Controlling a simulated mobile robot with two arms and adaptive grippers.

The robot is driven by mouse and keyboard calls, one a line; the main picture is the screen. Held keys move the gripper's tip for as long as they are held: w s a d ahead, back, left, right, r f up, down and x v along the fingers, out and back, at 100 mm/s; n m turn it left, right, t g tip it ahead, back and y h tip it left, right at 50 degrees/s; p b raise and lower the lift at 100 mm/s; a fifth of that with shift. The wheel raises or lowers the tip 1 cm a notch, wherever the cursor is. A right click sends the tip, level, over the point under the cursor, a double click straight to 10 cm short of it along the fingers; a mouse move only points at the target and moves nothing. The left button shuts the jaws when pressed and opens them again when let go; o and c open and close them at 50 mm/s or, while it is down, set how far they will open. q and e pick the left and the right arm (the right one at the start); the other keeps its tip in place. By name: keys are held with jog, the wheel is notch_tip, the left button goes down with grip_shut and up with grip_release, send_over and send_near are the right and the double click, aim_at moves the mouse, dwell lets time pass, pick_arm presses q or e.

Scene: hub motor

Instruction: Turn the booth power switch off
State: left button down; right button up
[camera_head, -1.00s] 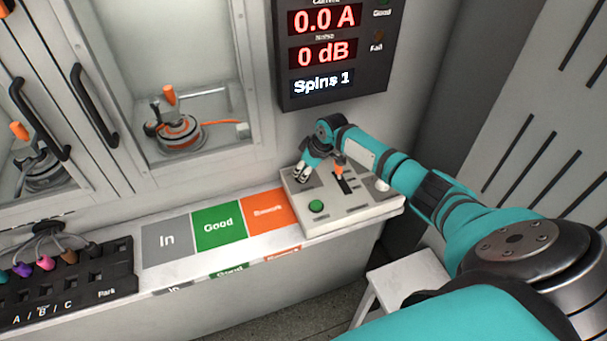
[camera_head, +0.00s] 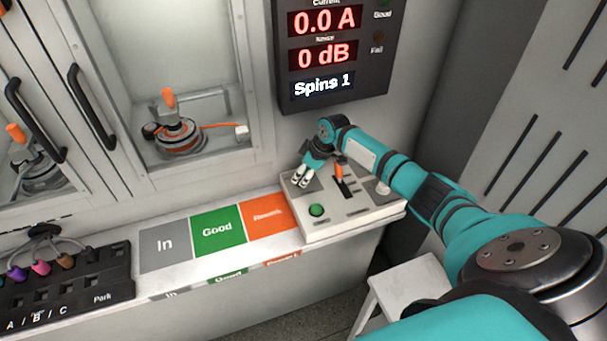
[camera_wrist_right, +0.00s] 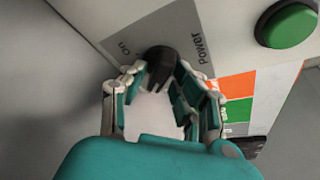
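The booth power switch is a black rotary knob (camera_wrist_right: 160,68) on a grey patch marked "Power" and "On", seen in the right wrist view. My right gripper (camera_wrist_right: 160,76) has its two fingers on either side of the knob, with the tips bent in against it. In the head view the right gripper (camera_head: 301,180) points down at the back left of the control panel (camera_head: 325,228), and its fingers hide the knob. Which way the knob points is unclear. My left gripper is out of view.
A green button (camera_head: 316,210) and an orange-handled lever (camera_head: 339,172) are close by on the panel. Above hangs a display (camera_head: 330,55) reading 0.0 A, 0 dB, Spins 1. A motor (camera_head: 178,136) sits behind the booth window. A white stool (camera_head: 410,290) stands below right.

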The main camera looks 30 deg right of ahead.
jog(key=shift+o, duration=0.3)
jog(key=shift+r, duration=0.1)
jog(key=v, duration=1.1)
jog(key=shift+r, duration=0.25)
jog(key=shift+s, duration=0.1)
